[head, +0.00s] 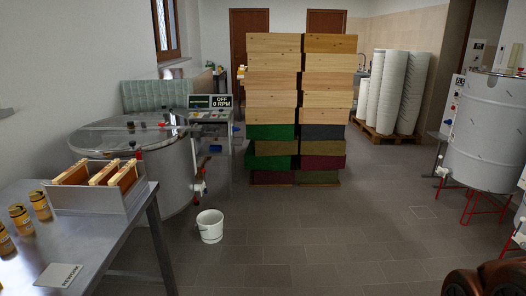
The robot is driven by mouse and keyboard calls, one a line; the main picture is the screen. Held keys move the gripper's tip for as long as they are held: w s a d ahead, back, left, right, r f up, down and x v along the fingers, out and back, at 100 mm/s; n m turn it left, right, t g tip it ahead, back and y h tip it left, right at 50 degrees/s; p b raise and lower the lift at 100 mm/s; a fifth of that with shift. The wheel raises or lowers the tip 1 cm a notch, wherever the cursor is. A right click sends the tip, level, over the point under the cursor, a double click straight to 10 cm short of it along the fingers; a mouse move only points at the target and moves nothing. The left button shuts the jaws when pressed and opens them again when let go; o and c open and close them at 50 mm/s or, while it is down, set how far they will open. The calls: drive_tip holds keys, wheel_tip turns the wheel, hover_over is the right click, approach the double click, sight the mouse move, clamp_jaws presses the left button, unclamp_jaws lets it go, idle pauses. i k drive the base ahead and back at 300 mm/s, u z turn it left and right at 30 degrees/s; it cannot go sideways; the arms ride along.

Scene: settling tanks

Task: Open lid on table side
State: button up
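A large round steel drum (178,172) stands at the left, just behind the steel table (112,228). Its top is covered by a see-through lid (105,137) that lies flat and looks closed. Small dark knobs (131,125) sit on the lid, and a red fitting (132,145) shows at its near rim. A steel box with wooden frames (98,200) stands on the table and hides part of the drum's near side. I cannot make out the lid's hinge line. My gripper is not in view.
Jars (38,205) and a small sign (59,275) are on the table. A white bucket (210,226) stands on the floor by the drum. Stacked wooden boxes (300,110) stand behind. A steel tank (485,135) on red legs is at the right. The middle floor is clear.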

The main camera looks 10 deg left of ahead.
sight(133, 144)
drive_tip(key=u, duration=0.35)
drive_tip(key=i, duration=1.75)
drive_tip(key=u, duration=1.25)
drive_tip(key=i, duration=1.65)
drive_tip(key=u, duration=1.35)
drive_tip(key=i, duration=0.55)
drive_tip(key=u, duration=0.2)
